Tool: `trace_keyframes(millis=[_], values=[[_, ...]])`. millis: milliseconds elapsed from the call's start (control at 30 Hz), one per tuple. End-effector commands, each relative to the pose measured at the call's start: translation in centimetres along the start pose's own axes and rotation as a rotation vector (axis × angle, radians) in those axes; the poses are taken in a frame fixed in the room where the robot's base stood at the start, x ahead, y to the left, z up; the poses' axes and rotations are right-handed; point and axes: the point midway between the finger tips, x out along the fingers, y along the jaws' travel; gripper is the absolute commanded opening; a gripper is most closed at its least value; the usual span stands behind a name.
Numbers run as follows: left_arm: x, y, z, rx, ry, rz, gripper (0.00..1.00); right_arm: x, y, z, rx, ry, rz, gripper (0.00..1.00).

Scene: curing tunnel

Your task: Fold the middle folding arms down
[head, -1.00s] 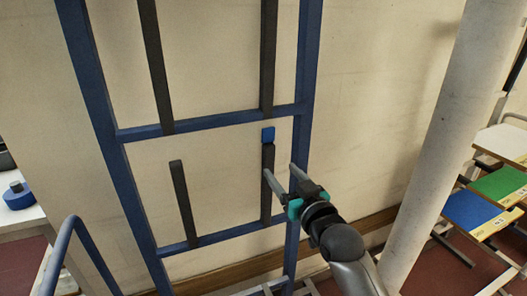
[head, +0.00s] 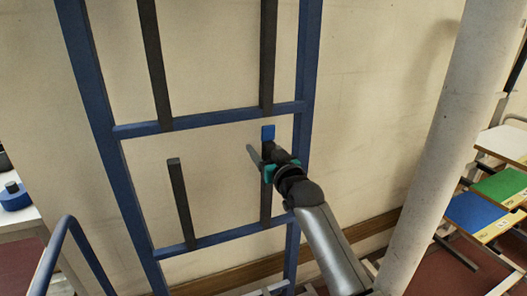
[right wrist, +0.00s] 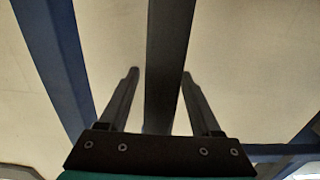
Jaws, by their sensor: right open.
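Two dark folding arms stand upright on the lower crossbar (head: 225,236) of a blue rack. The left one (head: 181,203) stands free. The right one (head: 266,208) has a blue tip (head: 268,132) and is partly hidden by my right gripper (head: 261,154). My right gripper is at its upper part, below the blue tip. In the right wrist view, the open fingers of the gripper (right wrist: 160,76) lie on either side of the dark bar (right wrist: 168,60), with gaps showing on both sides. My left gripper is not in view.
Two more dark upright bars (head: 155,65) rise from the upper crossbar (head: 210,118). A pale wall is behind the rack. A round pale column (head: 432,150) stands to the right, near my right arm. A blue curved rail (head: 55,250) is at lower left.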

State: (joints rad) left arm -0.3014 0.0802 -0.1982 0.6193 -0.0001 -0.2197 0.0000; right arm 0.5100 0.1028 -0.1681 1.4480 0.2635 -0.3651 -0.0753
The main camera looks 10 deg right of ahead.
Motion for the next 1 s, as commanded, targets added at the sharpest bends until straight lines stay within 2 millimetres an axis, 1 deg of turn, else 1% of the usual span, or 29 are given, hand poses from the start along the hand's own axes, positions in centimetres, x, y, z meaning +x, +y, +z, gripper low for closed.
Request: trace_keyframes(millis=[267,833,1000], values=[[0.01,-0.02,-0.12,0.001,0.002,0.000,0.00,0.08,-0.03,0.00,0.000,0.000,0.000,0.65],[0.01,0.01,-0.22,0.002,0.003,0.000,0.00,0.05,-0.01,0.02,0.000,-0.001,0.000,0.01],[0.01,0.02,-0.22,0.003,0.003,0.000,0.00,0.05,-0.01,0.03,0.000,-0.001,0.000,0.00]])
